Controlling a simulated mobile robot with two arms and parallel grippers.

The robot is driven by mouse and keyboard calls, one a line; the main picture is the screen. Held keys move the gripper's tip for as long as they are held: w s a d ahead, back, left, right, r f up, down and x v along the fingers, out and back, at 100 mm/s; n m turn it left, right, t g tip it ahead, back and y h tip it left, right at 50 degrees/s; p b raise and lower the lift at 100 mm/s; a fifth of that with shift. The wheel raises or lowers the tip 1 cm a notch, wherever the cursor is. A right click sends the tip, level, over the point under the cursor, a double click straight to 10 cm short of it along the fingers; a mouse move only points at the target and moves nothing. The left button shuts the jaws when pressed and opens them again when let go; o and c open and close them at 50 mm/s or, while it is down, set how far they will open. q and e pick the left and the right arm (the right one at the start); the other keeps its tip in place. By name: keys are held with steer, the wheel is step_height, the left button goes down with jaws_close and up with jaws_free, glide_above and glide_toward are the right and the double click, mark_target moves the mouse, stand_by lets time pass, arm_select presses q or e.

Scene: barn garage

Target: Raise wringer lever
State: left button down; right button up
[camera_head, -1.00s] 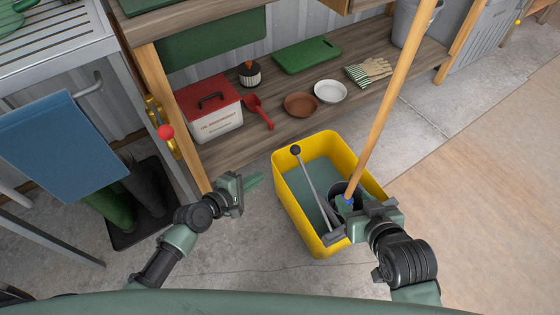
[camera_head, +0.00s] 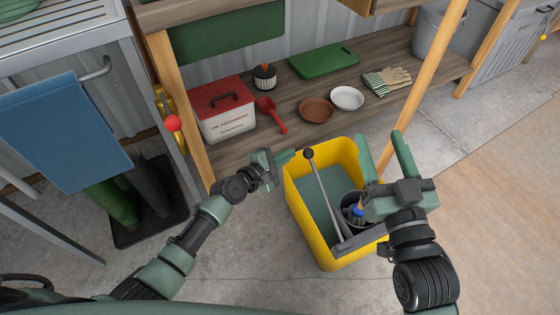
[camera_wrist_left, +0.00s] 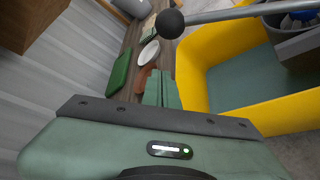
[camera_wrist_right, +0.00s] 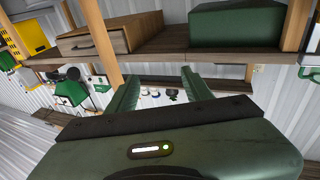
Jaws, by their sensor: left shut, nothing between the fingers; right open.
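The yellow mop bucket (camera_head: 313,239) stands on the floor. The wringer lever (camera_head: 325,197) is a grey rod with a black ball knob (camera_head: 309,154), leaning toward the bucket's far left rim. The knob also shows in the left wrist view (camera_wrist_left: 170,23). My left gripper (camera_head: 287,156) is shut and empty, its fingertips just left of the knob and apart from it. In its wrist view its fingers (camera_wrist_left: 162,88) are together. My right gripper (camera_head: 384,150) is open above the bucket's right side.
A low wooden shelf (camera_head: 340,120) behind the bucket holds a red-lidded box (camera_head: 226,108), a red scoop (camera_head: 271,115), two bowls and gloves. A blue towel (camera_head: 63,130) and boots on a black tray (camera_head: 150,225) are at left. Floor at right is clear.

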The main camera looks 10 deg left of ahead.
arm_select(q)
steer(key=shift+s+d+r+p, duration=0.4)
steer(key=shift+d+r, duration=0.15)
steer(key=shift+d, duration=0.15)
steer(key=shift+s+d+r+p, duration=0.4)
steer(key=shift+d+r, duration=0.1)
steer(key=shift+d, duration=0.2)
arm_select(e)
step_height(320, 180, down, 6)
steer(key=d+g+h, duration=0.1)
steer(key=g, duration=0.2)
steer(key=shift+s+g, duration=0.3)
steer(key=shift+s, duration=0.05)
arm_select(q)
steer(key=shift+r, duration=0.1)
arm_select(e)
steer(key=shift+f, duration=0.15)
